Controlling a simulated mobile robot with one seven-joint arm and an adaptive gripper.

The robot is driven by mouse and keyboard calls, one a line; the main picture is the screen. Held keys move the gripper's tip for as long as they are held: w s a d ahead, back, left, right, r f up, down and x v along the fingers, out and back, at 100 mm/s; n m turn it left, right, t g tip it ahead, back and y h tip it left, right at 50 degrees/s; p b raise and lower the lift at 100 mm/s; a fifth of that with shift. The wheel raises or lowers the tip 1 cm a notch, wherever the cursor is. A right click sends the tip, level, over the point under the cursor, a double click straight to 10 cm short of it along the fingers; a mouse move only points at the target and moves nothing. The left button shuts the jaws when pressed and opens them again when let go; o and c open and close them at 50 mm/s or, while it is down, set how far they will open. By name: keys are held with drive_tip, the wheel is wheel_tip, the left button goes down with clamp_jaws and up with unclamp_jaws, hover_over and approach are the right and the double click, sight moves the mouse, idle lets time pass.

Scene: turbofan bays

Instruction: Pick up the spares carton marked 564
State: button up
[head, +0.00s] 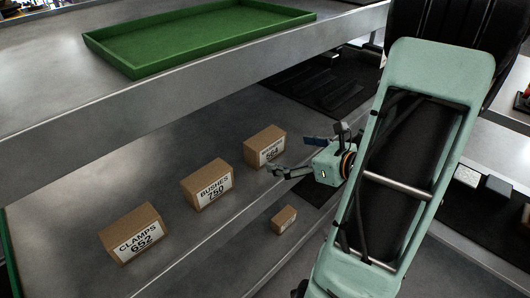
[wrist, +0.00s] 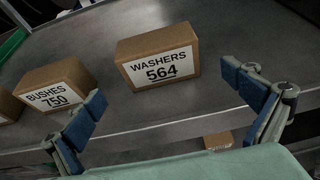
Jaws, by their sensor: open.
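The carton marked WASHERS 564 (wrist: 158,55) is a brown box with a white label, upright on a grey metal shelf. In the head view the same carton (head: 262,144) is the farthest right of three labelled cartons, and my gripper partly covers its label. My gripper (wrist: 168,112) is open and empty, its two blue-padded fingers wide apart. In the wrist view the carton lies beyond the fingertips, between them, and not touched. In the head view my gripper (head: 290,156) is just right of the carton.
Cartons BUSHES 750 (head: 207,184) and CLAMPS 652 (head: 132,233) stand left of it on the shelf. An upper shelf with a green tray (head: 140,66) overhangs behind. A black mat (head: 325,85) lies farther back.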

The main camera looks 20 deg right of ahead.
sight(265, 147)
drive_tip(key=b+x, duration=0.2)
drive_tip(key=x, duration=0.7)
drive_tip(key=shift+w+a+b, duration=0.15)
drive_tip(key=shift+w+b, duration=0.1)
drive_tip(key=shift+b, duration=0.1)
drive_tip(key=c, duration=1.4)
drive_tip(key=shift+o, duration=0.2)
drive_tip(key=shift+r, duration=0.1)
